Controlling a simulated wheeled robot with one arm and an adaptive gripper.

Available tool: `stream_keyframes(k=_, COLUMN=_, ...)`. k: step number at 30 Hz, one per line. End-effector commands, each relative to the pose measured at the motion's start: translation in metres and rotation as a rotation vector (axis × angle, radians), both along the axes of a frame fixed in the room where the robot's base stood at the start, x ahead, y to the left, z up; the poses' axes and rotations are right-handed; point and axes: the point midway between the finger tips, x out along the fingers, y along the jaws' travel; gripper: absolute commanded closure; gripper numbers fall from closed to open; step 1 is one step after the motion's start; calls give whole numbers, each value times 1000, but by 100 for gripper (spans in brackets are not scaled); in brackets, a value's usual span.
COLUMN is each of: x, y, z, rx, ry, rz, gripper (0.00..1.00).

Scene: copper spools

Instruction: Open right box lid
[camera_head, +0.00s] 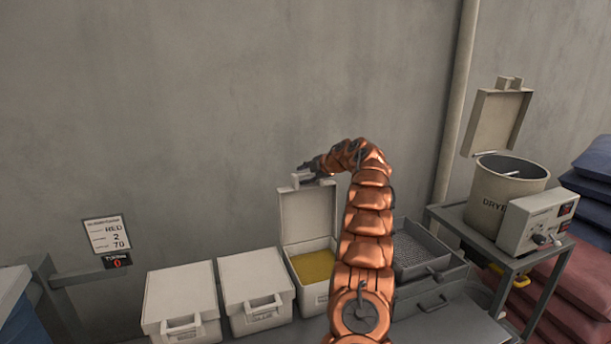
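Three light boxes stand in a row on the bench. The right box (312,285) has its lid (307,213) raised upright at the back, and yellow material (313,265) shows inside. My gripper (301,177) is at the top edge of this raised lid, by its handle. The fingers are small and dark here, and I cannot tell whether they are closed on the handle. The middle box (257,286) and the left box (180,298) have their lids shut, with handles at the front.
A grey drawer unit (432,279) with an open top drawer stands right of my arm. A dryer drum (497,194) with its lid up and a control box (537,222) sit on a metal stand farther right. Stacked sacks (579,283) lie at the far right. A wall is behind the boxes.

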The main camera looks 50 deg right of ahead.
Motion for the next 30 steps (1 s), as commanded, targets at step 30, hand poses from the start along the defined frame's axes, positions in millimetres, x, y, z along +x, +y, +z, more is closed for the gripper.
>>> stream_keyframes(k=30, x=-59, y=0, z=36, rx=1, ry=1, rz=-3, gripper=61)
